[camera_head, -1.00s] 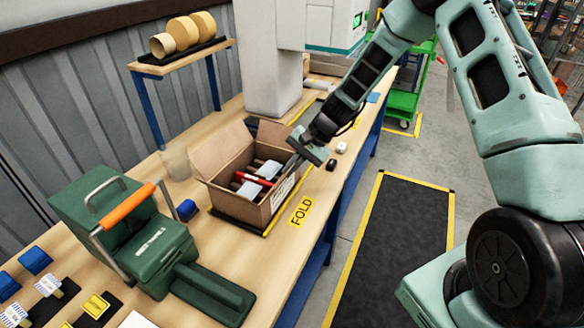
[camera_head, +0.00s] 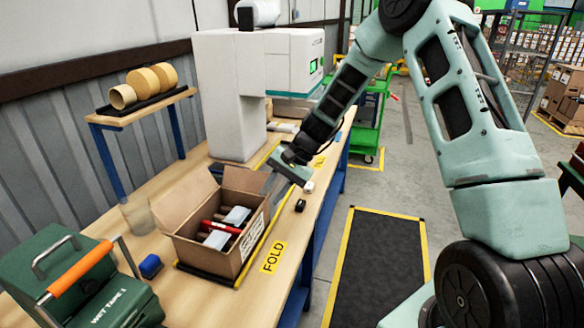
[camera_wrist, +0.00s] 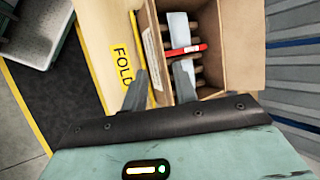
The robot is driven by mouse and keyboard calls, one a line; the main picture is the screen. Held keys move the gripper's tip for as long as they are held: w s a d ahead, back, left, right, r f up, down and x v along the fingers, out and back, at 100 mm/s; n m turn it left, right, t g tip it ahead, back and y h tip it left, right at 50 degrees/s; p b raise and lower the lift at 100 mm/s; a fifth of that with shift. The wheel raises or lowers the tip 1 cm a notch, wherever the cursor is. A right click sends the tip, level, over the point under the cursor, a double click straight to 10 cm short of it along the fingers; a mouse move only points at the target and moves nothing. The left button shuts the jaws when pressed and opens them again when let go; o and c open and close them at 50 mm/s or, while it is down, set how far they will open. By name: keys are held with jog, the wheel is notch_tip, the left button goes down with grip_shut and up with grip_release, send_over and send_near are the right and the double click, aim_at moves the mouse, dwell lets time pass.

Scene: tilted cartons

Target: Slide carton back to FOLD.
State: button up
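My gripper (camera_head: 270,184) is at the carton's far right corner, pointing down. In the wrist view, my gripper (camera_wrist: 159,68) has its fingers apart, one inside the carton and one outside on the FOLD side, with the carton's wall between them. The FOLD label (camera_wrist: 122,66) lies left of the fingers there. Contact with the wall cannot be told.
A green tape machine (camera_head: 85,285) with an orange handle stands at the near left. A white machine (camera_head: 235,95) stands behind. Small black and white items lie near my gripper.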

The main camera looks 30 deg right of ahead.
jog(key=b+v, duration=0.1)
jog(key=v, duration=0.9)
jog(key=shift+r, duration=0.15)
jog(key=s+a+r+n+g+h, duration=0.1)
jog(key=s+a+n, duration=0.2)
jog(key=s+a, duration=0.35)
jog(key=s+a+n+g+h, duration=0.2)
jog(key=s+a+n, duration=0.15)
jog(key=a, duration=0.65)
jog(key=s+a+n+h, duration=0.1)
jog(key=s+a+n, duration=0.2)
jog(key=s, duration=0.7)
jog(key=s+a+n+t+h, duration=0.1)
jog(key=s+a+n+h, duration=0.1)
jog(key=s+n, duration=0.5)
jog(key=s+a, duration=0.1)
jog(key=s, duration=0.3)
jog(key=shift+a+f+h, duration=0.2)
jog(key=shift+a+h, duration=0.05)
jog(key=shift+h, duration=0.05)
jog(key=shift+s, duration=0.15)
